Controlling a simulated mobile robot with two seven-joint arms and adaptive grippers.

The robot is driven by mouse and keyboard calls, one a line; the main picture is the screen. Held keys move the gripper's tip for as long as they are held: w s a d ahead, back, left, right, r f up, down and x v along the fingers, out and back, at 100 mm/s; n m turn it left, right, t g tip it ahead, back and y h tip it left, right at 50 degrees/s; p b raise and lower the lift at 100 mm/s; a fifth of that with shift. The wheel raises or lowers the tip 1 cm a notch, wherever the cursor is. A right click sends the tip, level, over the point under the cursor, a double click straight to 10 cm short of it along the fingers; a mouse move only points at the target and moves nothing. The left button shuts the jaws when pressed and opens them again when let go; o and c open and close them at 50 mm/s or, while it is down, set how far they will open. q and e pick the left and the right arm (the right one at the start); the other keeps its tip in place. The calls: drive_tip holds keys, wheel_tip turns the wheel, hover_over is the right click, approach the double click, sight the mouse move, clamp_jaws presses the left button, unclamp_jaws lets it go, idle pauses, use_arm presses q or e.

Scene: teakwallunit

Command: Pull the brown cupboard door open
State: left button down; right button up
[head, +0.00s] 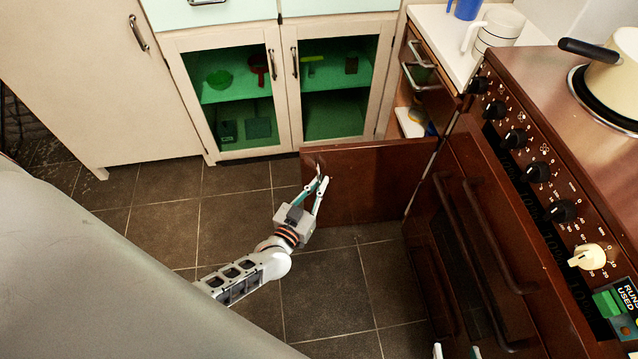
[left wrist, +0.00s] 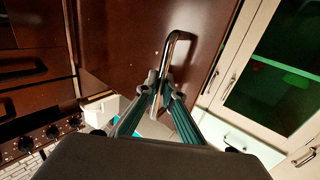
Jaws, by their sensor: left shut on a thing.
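The brown cupboard door (head: 370,185) stands swung out from the brown unit, its free end toward the cream cupboards. My left gripper (head: 322,185) is shut on this handle near the door's free end. The left wrist view shows its fingertips (left wrist: 158,88) at the handle's lower part. My right gripper (head: 455,352) shows only as two spread fingertips at the bottom edge, with nothing visible between them.
The brown cooker (head: 490,230) with knobs and bar handles stands to the right of the door. A cream pot (head: 615,75) sits on top. Glass-fronted cream cupboards (head: 235,95) stand behind the door. The tiled floor (head: 325,290) is clear in front of it.

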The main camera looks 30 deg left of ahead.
use_arm(q)
drive_tip(key=shift+a, duration=0.25)
drive_tip(key=c, duration=2.2)
unclamp_jaws()
drive_tip(key=shift+s, duration=0.1)
drive_tip(key=shift+d, duration=0.1)
